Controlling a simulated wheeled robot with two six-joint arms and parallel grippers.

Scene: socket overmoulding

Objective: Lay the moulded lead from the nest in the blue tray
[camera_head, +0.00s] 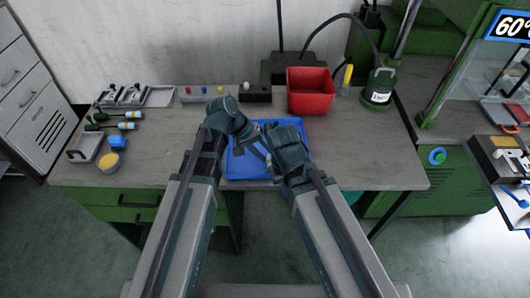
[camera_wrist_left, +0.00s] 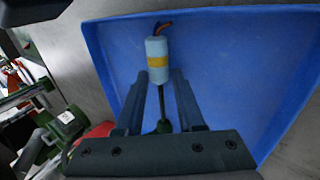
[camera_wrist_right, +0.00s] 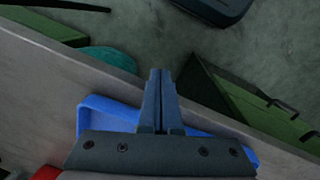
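The moulded lead (camera_wrist_left: 157,62) has a light blue cylindrical body with a yellow band, an orange-brown tip and a dark cable. The tray (camera_head: 240,165) lies on the bench in the head view, partly hidden by my arms. The lead is mostly hidden there. My right gripper (camera_wrist_right: 160,75) is shut and empty, near the tray's edge and the bench's front edge. I cannot identify the nest.
A red bin (camera_head: 310,92) and a green bottle-like container (camera_head: 379,88) stand behind the tray to the right.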

